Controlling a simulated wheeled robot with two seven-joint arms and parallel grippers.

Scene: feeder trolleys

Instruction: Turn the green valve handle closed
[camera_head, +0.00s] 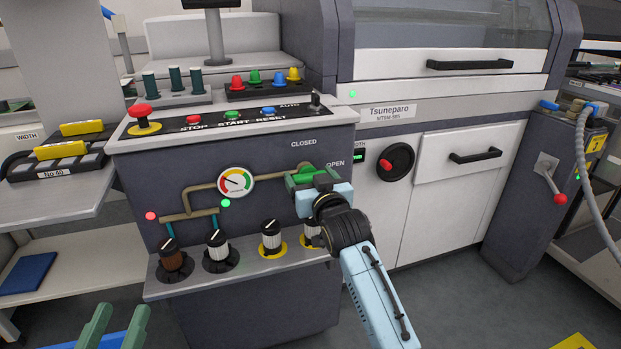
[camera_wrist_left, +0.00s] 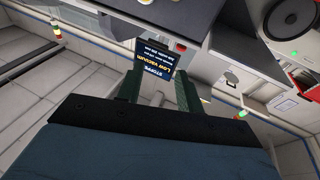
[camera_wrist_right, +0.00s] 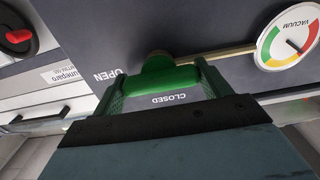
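The green valve handle (camera_head: 305,174) is on the dark front panel at the right end of a brass pipe, below the CLOSED label and left of the OPEN label. It lies roughly level. In the right wrist view the green handle (camera_wrist_right: 160,77) spans the space between the fingertips. My right gripper (camera_head: 318,180) is at the handle with its fingers wide apart, one near each end; whether they touch is unclear. My left gripper (camera_head: 115,325) is low at the lower left, away from the panel. Its fingers are apart and empty in the left wrist view (camera_wrist_left: 157,88).
A vacuum gauge (camera_head: 236,182) is left of the handle. Several knobs, including a brown one (camera_head: 172,258), stand on a ledge below. A red emergency button (camera_head: 141,113) is on top. A black handwheel (camera_head: 395,162) is to the right. A shelf (camera_head: 75,265) is at left.

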